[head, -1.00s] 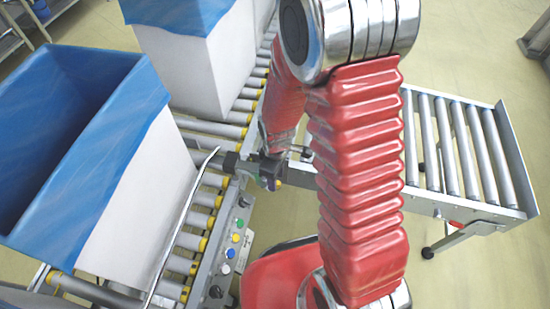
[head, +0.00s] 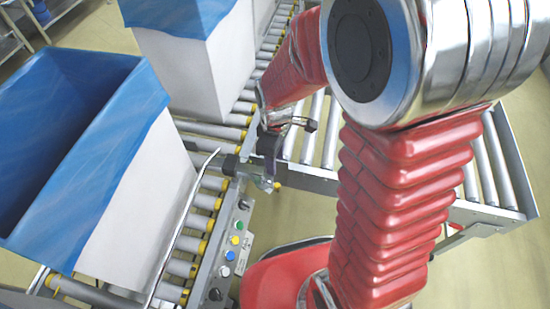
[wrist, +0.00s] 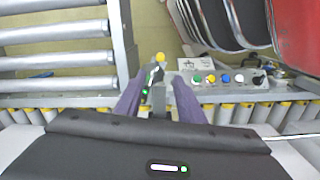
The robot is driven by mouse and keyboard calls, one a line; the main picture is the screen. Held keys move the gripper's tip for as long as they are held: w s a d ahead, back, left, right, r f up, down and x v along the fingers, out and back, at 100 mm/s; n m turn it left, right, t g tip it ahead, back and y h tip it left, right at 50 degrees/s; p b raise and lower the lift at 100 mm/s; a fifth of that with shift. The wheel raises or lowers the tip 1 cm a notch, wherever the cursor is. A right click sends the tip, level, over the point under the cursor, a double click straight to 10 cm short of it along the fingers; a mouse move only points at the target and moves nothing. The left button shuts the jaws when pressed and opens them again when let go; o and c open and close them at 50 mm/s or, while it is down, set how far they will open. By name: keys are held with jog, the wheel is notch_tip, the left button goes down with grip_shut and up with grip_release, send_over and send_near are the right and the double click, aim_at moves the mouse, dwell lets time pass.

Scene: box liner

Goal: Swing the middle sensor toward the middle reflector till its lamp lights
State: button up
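The middle sensor seems to be the small device (head: 264,183) on the conveyor's side rail, below my gripper (head: 268,150) in the head view. In the wrist view the sensor (wrist: 151,80) is a narrow dark and light body with a small green spot. I cannot tell whether that spot is its lamp. My gripper (wrist: 157,88) has its two purple fingers apart, one on each side of the sensor. A gap shows beside it, and contact cannot be made out. A yellow round piece (wrist: 160,57) sits just beyond the sensor. I cannot pick out the middle reflector.
A blue-lined white box (head: 140,200) stands on the roller conveyor at left, another (head: 190,70) behind it. A bent metal rod (head: 185,220) runs beside the near box. A button panel (head: 232,250) lies along the rail. A side roller conveyor (head: 490,165) extends right.

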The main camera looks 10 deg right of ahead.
jog(key=shift+d, duration=0.35)
jog(key=c, duration=0.3)
jog(key=d+f, duration=0.1)
jog(key=d, duration=0.1)
jog(key=s+d+f+m+g, duration=0.1)
jog(key=d+f, duration=0.1)
jog(key=d, duration=0.1)
jog(key=s+d+f+m, duration=0.1)
jog(key=d+f, duration=0.1)
jog(key=shift+d+f, duration=0.1)
jog(key=shift+d, duration=0.15)
grip_shut()
jog(key=s+d+f+m+g+y, duration=0.1)
jog(key=s+d+f+m+y, duration=0.35)
jog(key=f, duration=0.25)
jog(key=s+d+f+m+g+y, duration=0.1)
jog(key=s+d+f+m+y, duration=0.2)
jog(key=s+f+m+y, duration=0.4)
jog(key=w+d+r+m+t+y, duration=0.2)
jog(key=w+t+y, duration=0.3)
jog(key=w+t, duration=0.4)
jog(key=shift+w+d+r+t, duration=0.3)
jog(key=shift+w+r+t, duration=0.1)
jog(key=shift+r+t, duration=0.35)
